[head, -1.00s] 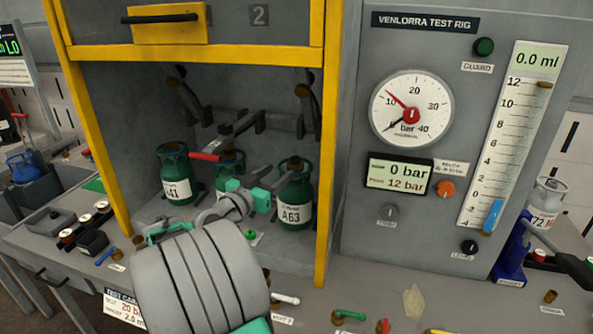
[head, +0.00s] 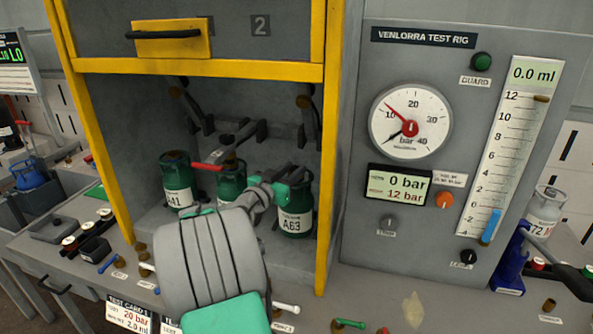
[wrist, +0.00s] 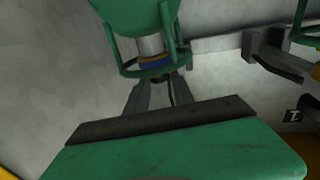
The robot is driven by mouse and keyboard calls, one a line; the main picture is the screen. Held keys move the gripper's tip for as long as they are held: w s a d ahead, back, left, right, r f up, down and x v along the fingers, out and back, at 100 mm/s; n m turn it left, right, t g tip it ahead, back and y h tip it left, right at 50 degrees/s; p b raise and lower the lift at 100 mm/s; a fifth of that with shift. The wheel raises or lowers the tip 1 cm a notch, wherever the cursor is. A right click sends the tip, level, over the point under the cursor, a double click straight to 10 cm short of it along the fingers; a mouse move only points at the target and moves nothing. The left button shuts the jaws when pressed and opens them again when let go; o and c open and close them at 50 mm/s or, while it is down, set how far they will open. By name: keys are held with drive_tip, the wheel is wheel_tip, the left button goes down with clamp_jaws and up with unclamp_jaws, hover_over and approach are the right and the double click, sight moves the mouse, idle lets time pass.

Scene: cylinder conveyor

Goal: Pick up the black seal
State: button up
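I cannot make out a black seal for certain in either view. My gripper (head: 282,187) reaches into the yellow-framed test bay, at the upper part of the green cylinder A63 (head: 296,222). It covers part of that cylinder's top; contact cannot be judged. In the wrist view a green collar with a silver neck (wrist: 151,46) and a blue band (wrist: 155,62) shows close ahead. A broad green part of my gripper with a dark edge fills the bottom of that view. The finger opening is not clear, and nothing held is visible.
Green cylinder A41 (head: 177,182) and a middle green cylinder (head: 231,184) stand left of A63. A yellow post (head: 328,150) bounds the bay on the right. Dark clamp arms hang at the back. Small parts and a black block (head: 95,249) lie on the bench at left.

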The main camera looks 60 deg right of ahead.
clamp_jaws()
drive_tip(key=shift+r, duration=0.1)
